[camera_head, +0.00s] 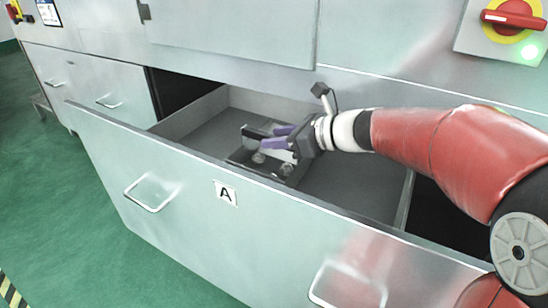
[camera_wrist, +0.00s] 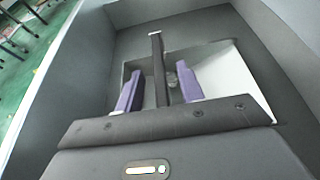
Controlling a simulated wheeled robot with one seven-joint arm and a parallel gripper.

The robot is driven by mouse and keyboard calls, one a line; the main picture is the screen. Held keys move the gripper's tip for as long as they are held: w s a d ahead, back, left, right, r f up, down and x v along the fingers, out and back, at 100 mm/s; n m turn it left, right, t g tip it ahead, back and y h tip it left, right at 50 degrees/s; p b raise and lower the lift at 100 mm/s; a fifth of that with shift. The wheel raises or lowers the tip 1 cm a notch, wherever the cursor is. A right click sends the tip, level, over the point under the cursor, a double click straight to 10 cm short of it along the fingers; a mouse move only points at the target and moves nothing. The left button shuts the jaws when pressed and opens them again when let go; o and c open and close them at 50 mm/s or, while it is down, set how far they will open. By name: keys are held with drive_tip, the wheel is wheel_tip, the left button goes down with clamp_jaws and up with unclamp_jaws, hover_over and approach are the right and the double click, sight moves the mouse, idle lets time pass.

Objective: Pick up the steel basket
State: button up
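The steel basket (camera_head: 268,174) sits on the floor of the open drawer, holding small metal parts (camera_head: 258,157). A dark handle bar (camera_head: 256,133) rises over it. In the wrist view the basket's pale inner wall (camera_wrist: 235,82) and the dark handle bar (camera_wrist: 158,62) show below my gripper. My gripper (camera_head: 268,138) reaches into the drawer from the right, with two purple fingers. In the wrist view my gripper (camera_wrist: 158,75) is open, one finger on each side of the bar, with visible gaps. The basket's near part is hidden by the gripper body.
The drawer front (camera_head: 190,175) carries a label A (camera_head: 226,193) and two handles. Drawer floor is clear around the basket, left (camera_head: 205,125) and right. The drawer walls stand close around my gripper. A red and yellow switch (camera_head: 513,14) is on the cabinet at upper right.

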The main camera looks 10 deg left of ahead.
drive_tip(key=shift+c, duration=0.2)
clamp_jaws()
drive_tip(key=shift+r, duration=0.1)
idle(1.0)
